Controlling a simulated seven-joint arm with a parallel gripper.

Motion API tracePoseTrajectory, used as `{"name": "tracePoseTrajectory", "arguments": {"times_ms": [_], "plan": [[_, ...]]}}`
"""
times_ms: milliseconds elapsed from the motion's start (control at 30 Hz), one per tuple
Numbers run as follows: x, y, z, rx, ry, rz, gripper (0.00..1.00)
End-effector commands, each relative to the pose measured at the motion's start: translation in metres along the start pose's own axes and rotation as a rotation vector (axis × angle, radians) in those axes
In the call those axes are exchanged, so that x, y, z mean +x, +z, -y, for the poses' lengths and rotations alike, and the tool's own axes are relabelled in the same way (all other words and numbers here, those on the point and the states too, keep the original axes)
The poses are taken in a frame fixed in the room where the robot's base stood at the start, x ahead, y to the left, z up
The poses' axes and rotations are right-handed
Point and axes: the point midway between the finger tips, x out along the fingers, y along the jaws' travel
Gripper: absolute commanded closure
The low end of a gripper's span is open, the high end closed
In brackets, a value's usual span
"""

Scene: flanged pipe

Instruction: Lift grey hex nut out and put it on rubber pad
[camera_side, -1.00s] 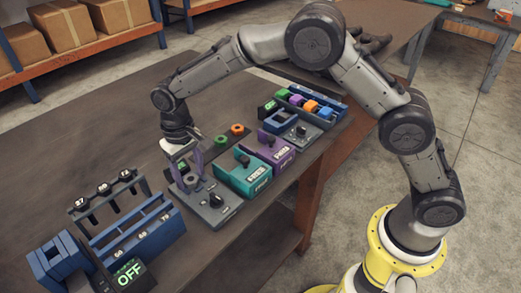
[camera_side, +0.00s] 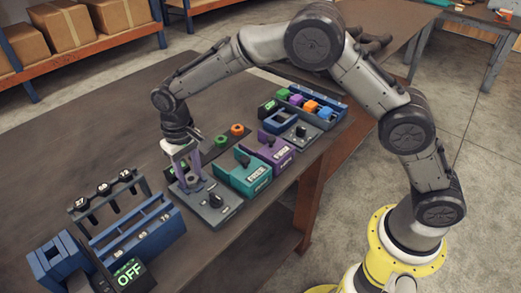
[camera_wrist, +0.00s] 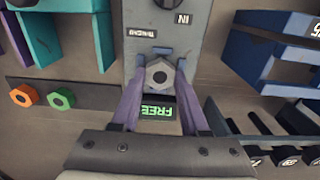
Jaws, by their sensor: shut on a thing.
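The grey hex nut (camera_wrist: 160,73) sits between my fingertips in the wrist view, at the grey fixture (camera_wrist: 148,45) with a dark knob. My gripper (camera_wrist: 159,80) is shut on the nut, with a purple finger on each side. In the side view my gripper (camera_side: 188,180) points down over the same fixture (camera_side: 212,208); the nut is too small there to make out clearly. The rubber pad appears to be the dark strip (camera_wrist: 95,98) left of the fixture in the wrist view. It bears an orange nut (camera_wrist: 24,95) and a green nut (camera_wrist: 61,98).
A small display (camera_wrist: 158,112) reading FREE lies below the nut in the wrist view. Teal (camera_side: 243,174) and purple (camera_side: 276,149) fixtures stand to the right in the side view. A blue rack (camera_side: 135,232) stands to the left. The table behind is clear.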

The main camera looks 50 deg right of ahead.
Motion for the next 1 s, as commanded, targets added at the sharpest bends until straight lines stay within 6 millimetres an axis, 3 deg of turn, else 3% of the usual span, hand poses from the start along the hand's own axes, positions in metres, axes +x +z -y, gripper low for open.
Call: {"name": "tracePoseTrajectory", "arguments": {"times_ms": [333, 700, 1000], "plan": [[-0.005, -0.001, 0.000, 0.000, -0.001, -0.003, 0.96], [-0.029, -0.001, 0.000, 0.000, -0.001, -0.003, 0.96], [-0.031, 0.000, 0.000, 0.000, -0.001, -0.002, 0.96]]}}
